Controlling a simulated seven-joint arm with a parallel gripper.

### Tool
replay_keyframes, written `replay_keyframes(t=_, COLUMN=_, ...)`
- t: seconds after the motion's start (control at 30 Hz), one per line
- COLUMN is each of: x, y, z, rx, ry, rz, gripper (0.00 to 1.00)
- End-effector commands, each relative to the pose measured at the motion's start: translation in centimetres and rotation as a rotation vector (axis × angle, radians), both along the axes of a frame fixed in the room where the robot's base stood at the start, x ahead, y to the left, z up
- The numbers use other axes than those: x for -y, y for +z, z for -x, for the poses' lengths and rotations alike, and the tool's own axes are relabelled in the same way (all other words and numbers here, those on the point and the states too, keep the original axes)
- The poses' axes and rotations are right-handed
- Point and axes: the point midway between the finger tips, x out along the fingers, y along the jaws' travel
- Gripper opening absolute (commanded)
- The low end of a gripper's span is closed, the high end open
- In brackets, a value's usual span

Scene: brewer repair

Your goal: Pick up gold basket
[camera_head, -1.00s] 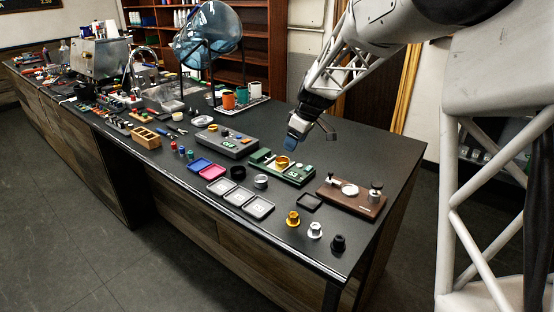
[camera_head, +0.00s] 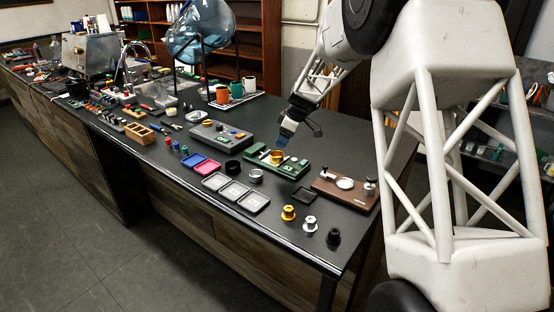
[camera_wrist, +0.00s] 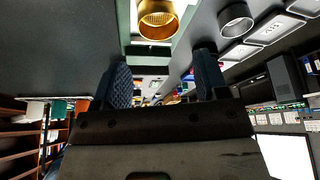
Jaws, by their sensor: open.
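The gold basket (camera_head: 277,156) sits in the green station (camera_head: 290,168) on the dark counter. In the wrist view the gold basket (camera_wrist: 158,20) shows its perforated inside, at the top of the picture just beyond my fingertips. My gripper (camera_head: 284,139) is open and empty, just above and behind the basket in the head view. In the wrist view my gripper (camera_wrist: 163,70) has its two blue ridged fingers apart, with the basket roughly in line with the gap. They look apart from the basket.
A silver ring-shaped basket (camera_head: 256,176) and a black one (camera_head: 233,165) stand left of the green station. A brown stand (camera_head: 345,191) is at the right. Gold, silver and black knob-like pieces (camera_head: 309,222) stand near the front edge. Grey trays (camera_head: 234,192) lie in front.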

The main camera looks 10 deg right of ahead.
Motion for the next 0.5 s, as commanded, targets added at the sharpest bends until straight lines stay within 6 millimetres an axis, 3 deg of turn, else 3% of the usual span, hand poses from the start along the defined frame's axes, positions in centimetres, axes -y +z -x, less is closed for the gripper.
replay_keyframes(t=0.3, x=-0.8, y=-2.1, z=-0.3, rx=-0.001, ry=-0.001, rz=-0.001, gripper=0.67)
replay_keyframes(t=0.5, x=-0.9, y=-2.4, z=-0.4, rx=0.0, ry=-0.001, rz=0.0, gripper=0.67)
